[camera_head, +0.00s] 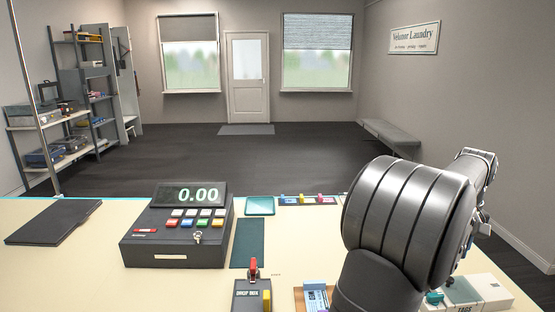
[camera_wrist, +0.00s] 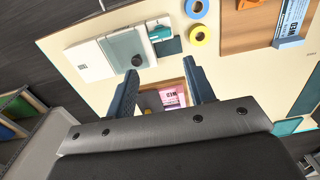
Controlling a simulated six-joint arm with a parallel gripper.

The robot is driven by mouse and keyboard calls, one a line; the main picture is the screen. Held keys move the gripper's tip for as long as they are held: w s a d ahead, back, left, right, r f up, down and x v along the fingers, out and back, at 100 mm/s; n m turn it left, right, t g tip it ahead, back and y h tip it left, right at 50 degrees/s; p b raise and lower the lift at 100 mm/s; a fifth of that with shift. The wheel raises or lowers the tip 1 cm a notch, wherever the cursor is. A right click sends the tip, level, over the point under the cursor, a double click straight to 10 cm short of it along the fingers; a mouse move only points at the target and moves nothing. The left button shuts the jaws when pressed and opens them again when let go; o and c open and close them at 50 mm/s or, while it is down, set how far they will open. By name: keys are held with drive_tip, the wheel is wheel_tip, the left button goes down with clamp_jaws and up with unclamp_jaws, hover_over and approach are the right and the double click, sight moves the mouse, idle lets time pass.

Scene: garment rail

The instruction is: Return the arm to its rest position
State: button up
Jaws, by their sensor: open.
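In the wrist view my gripper (camera_wrist: 160,68) is open, with its two dark blue fingers apart. Nothing is held between them. A pink card (camera_wrist: 174,97) in a tray shows beyond the gap, lower than the fingers. In the head view my arm (camera_head: 410,210) rises large at the right front and bends over the counter (camera_head: 90,285). Its fingers cannot be made out there.
A cash register (camera_head: 175,240) reading 0.00 stands left of centre, a dark folder (camera_head: 55,222) farther left. In the wrist view, a wooden board (camera_wrist: 245,35), blue tape roll (camera_wrist: 197,8) and yellow tape roll (camera_wrist: 201,29) lie near.

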wheel_tip(320, 180, down, 13)
drive_tip(key=shift+f, duration=0.15)
idle(0.5)
wheel_tip(320, 180, up, 17)
wheel_tip(320, 180, down, 17)
drive_tip(key=shift+f, duration=0.1)
drive_tip(key=n, duration=0.3)
drive_tip(key=shift+n, duration=0.4)
wheel_tip(320, 180, up, 23)
drive_tip(key=m, duration=0.3)
drive_tip(key=shift+f+m, duration=0.2)
drive_tip(key=shift+m, duration=0.2)
